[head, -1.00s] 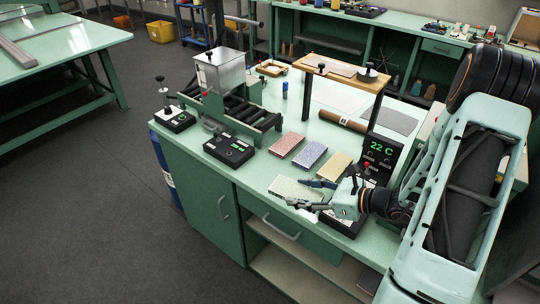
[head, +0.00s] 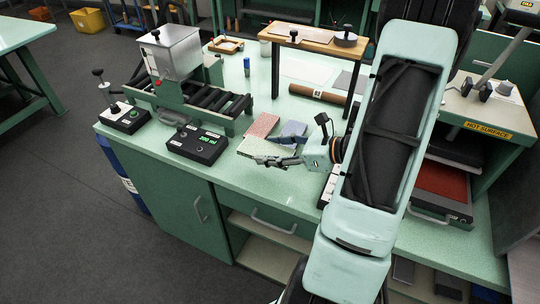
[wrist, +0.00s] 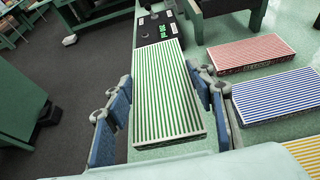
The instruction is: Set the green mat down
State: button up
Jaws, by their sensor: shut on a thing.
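The green mat (wrist: 165,95) is a thin block with green and white stripes on top. In the wrist view it lies lengthwise between the two blue-padded fingers of my gripper (wrist: 163,98), which is shut on its long sides. In the head view the green mat (head: 258,148) shows at the tip of my gripper (head: 282,151), over the bench top near its front edge and partly in front of the red mat (head: 264,124). I cannot tell whether its underside touches the bench.
The blue mat (wrist: 278,95) and the yellow mat (wrist: 307,150) lie to the right on the bench. A black control box (head: 196,144) stands left of my gripper, beyond the mat's far end in the wrist view. A roller machine (head: 185,85) stands behind it.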

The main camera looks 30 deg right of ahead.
aim_at(273, 174)
jog(key=shift+s+d+f, duration=0.15)
jog(key=shift+s+d, duration=0.05)
jog(key=shift+d, duration=0.1)
jog(key=shift+f+b, duration=2.45)
jog(key=shift+f, duration=0.7)
jog(key=shift+f+b, duration=0.3)
jog(key=shift+f, duration=0.1)
jog(key=shift+s+a+f, duration=0.1)
jog(key=shift+f, duration=0.15)
